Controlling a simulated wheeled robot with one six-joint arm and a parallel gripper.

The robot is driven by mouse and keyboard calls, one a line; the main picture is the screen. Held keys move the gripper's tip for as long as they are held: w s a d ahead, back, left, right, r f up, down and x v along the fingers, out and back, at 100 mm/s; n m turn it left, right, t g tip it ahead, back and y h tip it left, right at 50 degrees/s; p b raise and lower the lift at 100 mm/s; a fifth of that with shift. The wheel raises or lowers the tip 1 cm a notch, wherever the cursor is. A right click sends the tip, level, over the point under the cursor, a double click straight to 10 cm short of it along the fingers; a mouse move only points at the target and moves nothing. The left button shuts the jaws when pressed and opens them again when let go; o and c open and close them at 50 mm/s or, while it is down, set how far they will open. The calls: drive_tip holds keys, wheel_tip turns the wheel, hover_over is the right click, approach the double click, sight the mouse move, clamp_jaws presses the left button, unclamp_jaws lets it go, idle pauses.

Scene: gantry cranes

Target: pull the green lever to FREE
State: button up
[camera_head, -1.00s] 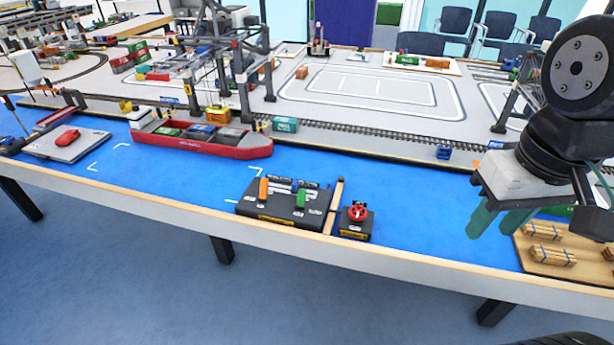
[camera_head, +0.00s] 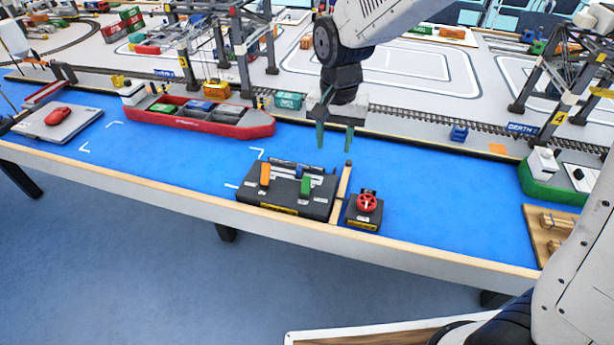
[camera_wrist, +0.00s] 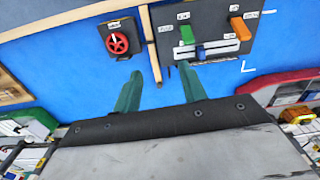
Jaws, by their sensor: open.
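The green lever (camera_head: 306,185) stands on the right part of a black control box (camera_head: 285,207) at the table's front edge. An orange lever (camera_head: 265,174) stands to its left on the same box. In the wrist view the green lever (camera_wrist: 187,35) is at the top, just beyond one fingertip, with the orange lever (camera_wrist: 237,28) to its right. My gripper (camera_head: 335,137) is open and empty, pointing down above the blue surface, behind and a little right of the green lever, apart from it. Its green fingers (camera_wrist: 160,85) also show in the wrist view. The lever labels are too small to read.
A wooden strip (camera_head: 341,193) separates the control box from a small box with a red handwheel (camera_head: 367,203). A red ship (camera_head: 200,118) lies behind at left, a green one (camera_head: 555,180) at right. The blue surface between is clear.

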hover_over(307, 177)
drive_tip(key=shift+m, duration=0.3)
wheel_tip(307, 177, down, 6)
drive_tip(key=shift+f, duration=0.25)
wheel_tip(307, 177, down, 8)
drive_tip(key=shift+r, duration=0.25)
clamp_jaws()
